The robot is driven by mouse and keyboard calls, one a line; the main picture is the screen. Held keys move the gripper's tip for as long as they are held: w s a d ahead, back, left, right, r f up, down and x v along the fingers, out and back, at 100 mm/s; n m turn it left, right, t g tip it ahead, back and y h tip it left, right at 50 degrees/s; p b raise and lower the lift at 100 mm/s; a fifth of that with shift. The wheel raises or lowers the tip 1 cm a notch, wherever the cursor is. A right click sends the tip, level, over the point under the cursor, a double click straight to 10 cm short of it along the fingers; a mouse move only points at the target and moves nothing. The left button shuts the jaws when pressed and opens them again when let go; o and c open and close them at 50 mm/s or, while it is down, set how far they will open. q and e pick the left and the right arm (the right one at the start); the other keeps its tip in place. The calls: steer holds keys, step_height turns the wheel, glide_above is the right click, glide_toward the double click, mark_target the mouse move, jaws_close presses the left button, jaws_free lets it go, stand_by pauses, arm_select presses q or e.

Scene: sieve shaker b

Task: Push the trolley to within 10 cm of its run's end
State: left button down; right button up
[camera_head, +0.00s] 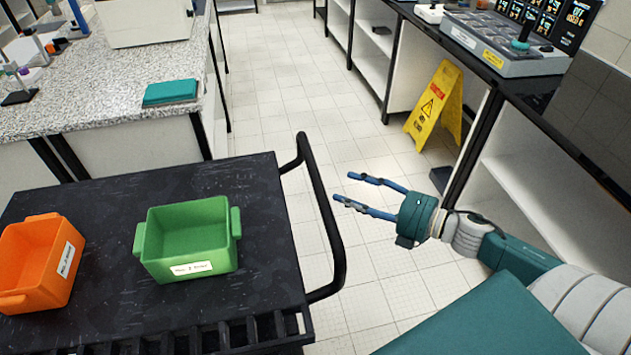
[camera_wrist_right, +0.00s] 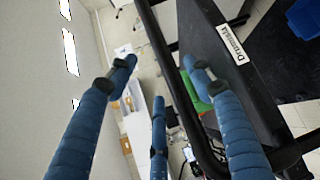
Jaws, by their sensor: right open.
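The black trolley (camera_head: 200,295) stands at the lower left in the head view, with its black push handle (camera_head: 322,205) on its right side. My right gripper (camera_head: 343,187) is open and empty, a little to the right of the handle, with its fingers pointing left toward it. In the right wrist view, the blue fingers (camera_wrist_right: 160,75) are spread, and the handle bar (camera_wrist_right: 168,70) runs behind them. I cannot tell the exact gap. The trolley (camera_wrist_right: 215,45) also shows there with a white label. My left gripper is out of view.
A green bin (camera_head: 190,235) and an orange bin (camera_head: 40,262) sit on the trolley. A granite-topped bench (camera_head: 105,90) stands behind it. A yellow wet-floor sign (camera_head: 436,104) stands by the right bench. The tiled aisle (camera_head: 285,70) between the benches is clear.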

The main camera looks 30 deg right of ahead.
mark_target(316, 179)
steer(key=p+x, duration=0.1)
steer(key=x, duration=0.8)
steer(key=shift+w+d+r, duration=0.1)
steer(key=shift+w+d, duration=0.05)
steer(key=shift+d, duration=0.05)
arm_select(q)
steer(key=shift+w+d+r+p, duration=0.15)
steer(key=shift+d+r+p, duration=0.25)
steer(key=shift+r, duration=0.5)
arm_select(e)
steer(key=shift+x, duration=0.75)
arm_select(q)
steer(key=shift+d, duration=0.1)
arm_select(e)
jaws_close()
